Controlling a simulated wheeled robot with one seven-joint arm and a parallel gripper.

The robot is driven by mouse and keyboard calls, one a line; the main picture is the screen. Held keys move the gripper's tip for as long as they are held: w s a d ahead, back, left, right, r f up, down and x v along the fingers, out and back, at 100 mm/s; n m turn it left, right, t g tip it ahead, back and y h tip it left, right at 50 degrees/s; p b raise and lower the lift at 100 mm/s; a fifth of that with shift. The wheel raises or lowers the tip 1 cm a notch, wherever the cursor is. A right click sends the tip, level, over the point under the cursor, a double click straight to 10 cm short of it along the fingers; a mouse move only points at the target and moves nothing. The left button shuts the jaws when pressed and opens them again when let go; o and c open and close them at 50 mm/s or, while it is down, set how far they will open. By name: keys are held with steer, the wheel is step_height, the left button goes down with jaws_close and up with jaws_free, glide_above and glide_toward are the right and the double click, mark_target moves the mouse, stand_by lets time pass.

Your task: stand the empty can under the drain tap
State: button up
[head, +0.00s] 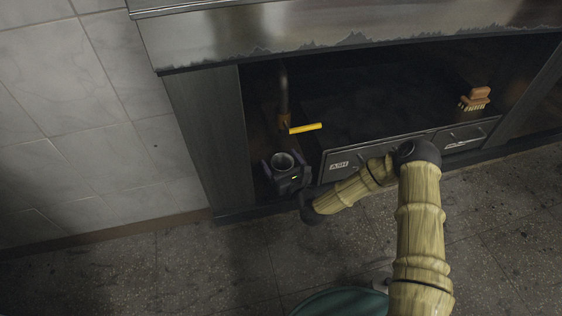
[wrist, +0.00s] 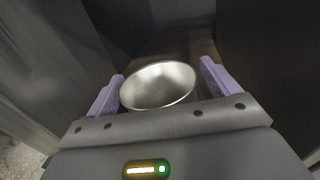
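The empty can (head: 283,161) is a grey metal can, upright with its open mouth up, in the left part of the recess under the grill. In the wrist view its bright, empty inside (wrist: 158,86) shows between two purple fingers. My gripper (head: 283,164) has a finger close against each side of the can and looks shut on it. The drain tap (head: 285,119) is a brown fitting on a vertical pipe with a yellow lever (head: 306,128). In the head view the can appears directly below it. The can's base is hidden by my gripper, so I cannot tell whether it touches the floor.
A drawer marked ASH (head: 345,164) is just right of the can. A dark side panel (head: 205,135) stands to the left. A brush (head: 475,98) lies far right on the dark surface. A green round thing (head: 342,302) is at the bottom edge. The tiled floor in front is mostly clear.

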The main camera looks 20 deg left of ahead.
steer(key=shift+r, duration=0.15)
steer(key=shift+s+d+p, duration=0.15)
steer(key=shift+s+p, duration=0.05)
steer(key=shift+p, duration=0.1)
steer(key=p+v, duration=0.6)
steer(key=v, duration=0.5)
steer(key=shift+s+d, duration=0.2)
